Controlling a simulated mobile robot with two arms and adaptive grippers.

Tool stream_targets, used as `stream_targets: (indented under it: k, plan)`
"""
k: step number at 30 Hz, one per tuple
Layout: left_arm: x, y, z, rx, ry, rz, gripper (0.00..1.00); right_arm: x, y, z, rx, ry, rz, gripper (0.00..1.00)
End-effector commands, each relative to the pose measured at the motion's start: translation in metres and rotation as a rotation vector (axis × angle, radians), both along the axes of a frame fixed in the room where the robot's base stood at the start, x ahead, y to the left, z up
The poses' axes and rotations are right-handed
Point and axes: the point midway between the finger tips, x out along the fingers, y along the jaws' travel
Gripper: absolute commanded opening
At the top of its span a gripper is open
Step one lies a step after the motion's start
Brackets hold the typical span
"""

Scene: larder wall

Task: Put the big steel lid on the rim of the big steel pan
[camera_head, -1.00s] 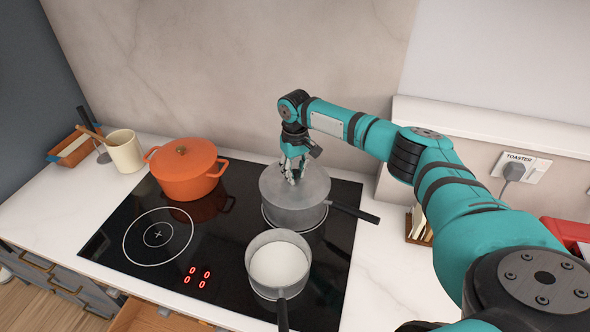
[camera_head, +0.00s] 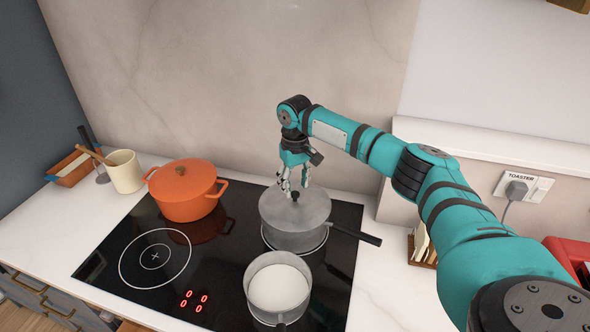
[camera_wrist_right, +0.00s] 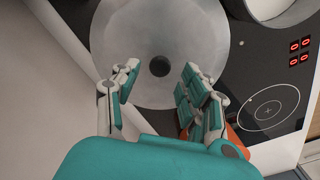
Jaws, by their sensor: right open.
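The big steel lid (camera_head: 310,208) lies on top of the big steel pan (camera_head: 290,238) at the back right of the hob, its dark knob near the middle. It looks level and seated on the rim. The lid also fills the top of the right wrist view (camera_wrist_right: 195,75), with the knob between and beyond the fingers. My right gripper (camera_head: 293,188) is open just above the lid, its fingers apart on either side of the knob and not touching it. My left gripper is in neither view.
An orange lidded pot (camera_head: 186,190) stands left of the pan. A small saucepan of white liquid (camera_head: 278,288) stands in front. The pan's black handle (camera_head: 357,234) points right. A cream utensil pot (camera_head: 124,171) is at the far left. The front-left hob ring (camera_head: 155,255) is free.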

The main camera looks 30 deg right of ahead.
Motion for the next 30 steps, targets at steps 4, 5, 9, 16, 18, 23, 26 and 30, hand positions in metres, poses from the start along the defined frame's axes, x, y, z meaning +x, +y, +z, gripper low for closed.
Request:
stream_targets:
  k: [4, 5, 9, 16, 18, 23, 26, 30]
  plan:
    - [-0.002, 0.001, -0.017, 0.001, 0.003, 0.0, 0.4, 0.001, 0.0, 0.031, 0.002, -0.006, 0.0, 0.45]
    - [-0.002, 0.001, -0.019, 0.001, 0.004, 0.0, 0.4, 0.001, 0.0, 0.037, 0.002, -0.005, 0.0, 0.45]
    - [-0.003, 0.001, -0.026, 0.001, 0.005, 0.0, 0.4, 0.001, 0.0, 0.062, 0.0, -0.005, 0.0, 0.45]
    - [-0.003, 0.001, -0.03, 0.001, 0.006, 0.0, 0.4, 0.0, 0.0, 0.081, 0.0, -0.001, 0.0, 0.45]
    - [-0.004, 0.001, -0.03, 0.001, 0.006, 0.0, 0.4, 0.0, 0.0, 0.082, 0.0, -0.001, 0.0, 0.45]
    - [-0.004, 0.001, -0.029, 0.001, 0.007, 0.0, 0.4, 0.0, 0.0, 0.082, 0.0, -0.001, 0.0, 0.45]
    - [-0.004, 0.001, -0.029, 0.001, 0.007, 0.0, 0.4, 0.0, 0.0, 0.082, 0.0, -0.001, 0.0, 0.45]
    - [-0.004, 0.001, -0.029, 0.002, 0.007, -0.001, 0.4, 0.0, 0.0, 0.082, 0.0, 0.0, 0.0, 0.45]
